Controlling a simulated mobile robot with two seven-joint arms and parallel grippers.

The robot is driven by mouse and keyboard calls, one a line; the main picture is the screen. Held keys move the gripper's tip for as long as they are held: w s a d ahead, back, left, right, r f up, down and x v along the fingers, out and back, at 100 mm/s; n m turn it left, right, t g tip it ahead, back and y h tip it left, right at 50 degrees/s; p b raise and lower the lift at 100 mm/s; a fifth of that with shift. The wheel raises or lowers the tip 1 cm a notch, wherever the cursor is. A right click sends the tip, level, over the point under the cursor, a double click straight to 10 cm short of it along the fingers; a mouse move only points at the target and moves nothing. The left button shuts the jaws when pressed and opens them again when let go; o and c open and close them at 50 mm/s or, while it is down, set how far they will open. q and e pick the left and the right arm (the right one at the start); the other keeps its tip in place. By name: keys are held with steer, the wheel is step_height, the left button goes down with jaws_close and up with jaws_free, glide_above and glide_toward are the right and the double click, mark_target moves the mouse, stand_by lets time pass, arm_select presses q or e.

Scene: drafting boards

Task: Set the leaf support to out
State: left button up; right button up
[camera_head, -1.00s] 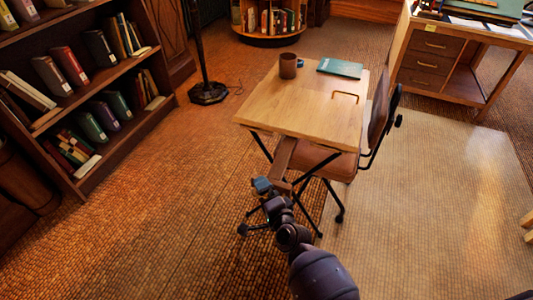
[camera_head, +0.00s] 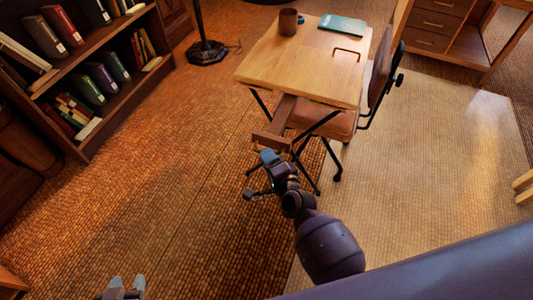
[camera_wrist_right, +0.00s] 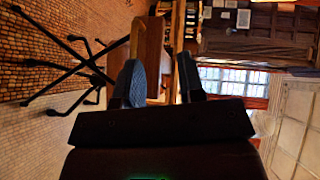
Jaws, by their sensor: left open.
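The wooden desk (camera_head: 290,65) has a light top. A brown wooden piece, which looks like the leaf support (camera_head: 273,137), juts out below its near edge. I cannot tell its exact setting. My right gripper (camera_head: 256,180) is just in front of this piece, low beside the desk, with no clear contact. In the right wrist view its two fingers (camera_wrist_right: 163,85) stand apart with nothing clearly held between them. My left gripper (camera_head: 126,287) is at the bottom left edge of the head view, open, empty and far from the desk.
A chair (camera_head: 378,75) stands at the desk's right side. A mug (camera_head: 288,21) and a teal book (camera_head: 342,23) lie on the desktop. A bookcase (camera_head: 100,60) is at the left, a lamp base (camera_head: 206,52) behind. The floor left of the desk is clear.

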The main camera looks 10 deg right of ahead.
steer(key=s+d+f, duration=0.1)
steer(key=s, duration=0.7)
steer(key=shift+s+d+f, duration=0.25)
steer(key=shift+s+d, duration=0.1)
steer(key=shift+d, duration=0.05)
stand_by(0.5)
stand_by(0.5)
